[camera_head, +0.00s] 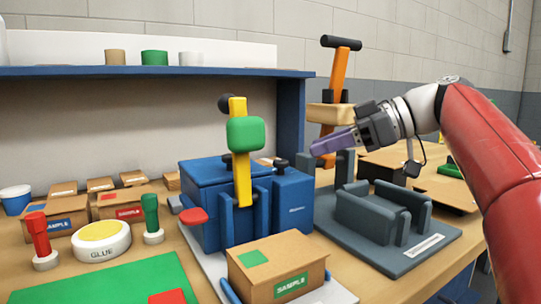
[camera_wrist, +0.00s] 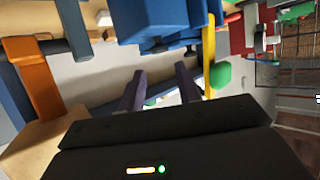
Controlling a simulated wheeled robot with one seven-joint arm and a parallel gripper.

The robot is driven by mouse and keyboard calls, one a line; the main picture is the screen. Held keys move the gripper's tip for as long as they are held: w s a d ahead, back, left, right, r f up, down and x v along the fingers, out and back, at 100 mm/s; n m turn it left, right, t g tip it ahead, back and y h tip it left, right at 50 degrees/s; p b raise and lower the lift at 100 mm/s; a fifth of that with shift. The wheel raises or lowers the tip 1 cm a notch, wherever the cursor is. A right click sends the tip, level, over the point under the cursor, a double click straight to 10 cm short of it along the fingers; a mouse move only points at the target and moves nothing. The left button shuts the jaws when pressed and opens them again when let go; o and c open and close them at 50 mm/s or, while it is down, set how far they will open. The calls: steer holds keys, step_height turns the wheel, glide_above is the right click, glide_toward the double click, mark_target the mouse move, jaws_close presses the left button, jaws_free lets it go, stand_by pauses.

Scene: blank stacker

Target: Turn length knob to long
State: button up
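A blue machine (camera_head: 212,180) stands on the bench, with a yellow lever (camera_head: 241,170) and a green block on it. A small black knob (camera_head: 281,164) sits on top of its right-hand box, and a red paddle (camera_head: 193,216) sticks out at its left. I cannot tell which part is the length knob; no marking is readable. My gripper (camera_head: 334,143) is up to the right of the machine, apart from it, its purple fingers pointing left. In the wrist view my gripper (camera_wrist: 161,83) is open and empty, with the blue machine (camera_wrist: 165,20) above the fingertips.
An orange lever (camera_head: 337,75) with a wooden block stands behind my gripper. A grey fixture (camera_head: 375,215) is below it. A cardboard sample box (camera_head: 277,268) is in front of the machine. Stamps, a glue tin (camera_head: 101,240) and boxes crowd the left. A blue shelf (camera_head: 150,71) runs behind.

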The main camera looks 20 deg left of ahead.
mark_target(283, 161)
steer(key=x, duration=0.6)
steer(key=shift+a+f, duration=0.25)
steer(key=shift+a, duration=0.05)
steer(key=c, duration=0.7)
steer(key=shift+o, duration=0.2)
steer(key=shift+b, duration=0.35)
